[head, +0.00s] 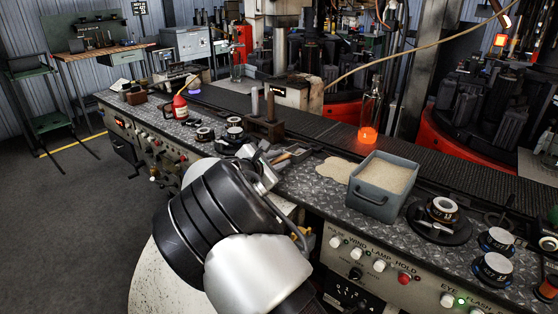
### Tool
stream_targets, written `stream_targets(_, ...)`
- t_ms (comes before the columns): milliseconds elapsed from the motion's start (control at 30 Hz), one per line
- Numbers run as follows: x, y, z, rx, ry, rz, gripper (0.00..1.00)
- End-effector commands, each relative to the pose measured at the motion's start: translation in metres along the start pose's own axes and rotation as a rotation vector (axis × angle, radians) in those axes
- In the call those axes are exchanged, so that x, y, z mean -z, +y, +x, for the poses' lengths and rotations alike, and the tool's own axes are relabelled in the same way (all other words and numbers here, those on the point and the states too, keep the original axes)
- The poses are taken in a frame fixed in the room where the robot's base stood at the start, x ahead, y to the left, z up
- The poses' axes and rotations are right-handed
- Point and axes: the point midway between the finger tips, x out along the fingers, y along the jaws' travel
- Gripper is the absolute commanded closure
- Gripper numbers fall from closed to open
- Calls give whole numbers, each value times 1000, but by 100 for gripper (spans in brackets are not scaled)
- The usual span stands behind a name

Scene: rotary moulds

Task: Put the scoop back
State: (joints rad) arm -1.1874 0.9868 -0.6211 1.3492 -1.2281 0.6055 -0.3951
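A small grey, open-topped metal piece that looks like the scoop (296,153) lies low over the bench top, just right of my gripper. A brownish, handle-like strip shows at its left end. My gripper (268,160) is at the end of my arm, right beside that piece. My wrist hides much of the fingers, so I cannot tell whether they touch or hold it. A grey metal bin (371,200) with a front handle, filled with pale powder, stands to the right. Spilled pale powder (335,169) lies on the bench left of the bin.
The checker-plate bench (318,190) carries a wooden block with upright rods (264,128), a red oil can (180,106), and several dials. A glowing orange bottle (369,120) stands on the dark conveyor behind. Round knobs and a black disc (438,222) crowd the right.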

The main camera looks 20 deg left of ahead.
Motion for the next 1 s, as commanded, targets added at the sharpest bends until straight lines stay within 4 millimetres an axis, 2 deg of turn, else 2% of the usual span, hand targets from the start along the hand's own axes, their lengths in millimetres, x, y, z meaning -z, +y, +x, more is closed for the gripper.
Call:
stream_targets(333,-1,1,0,0,0,0,66)
stream_targets(467,-3,3,-7,-1,2,0,66)
stream_targets(567,-2,4,-24,-2,4,0,66)
stream_targets(800,-3,4,-77,-2,3,0,66)
stream_targets(1000,-3,3,-109,-1,2,1,66)
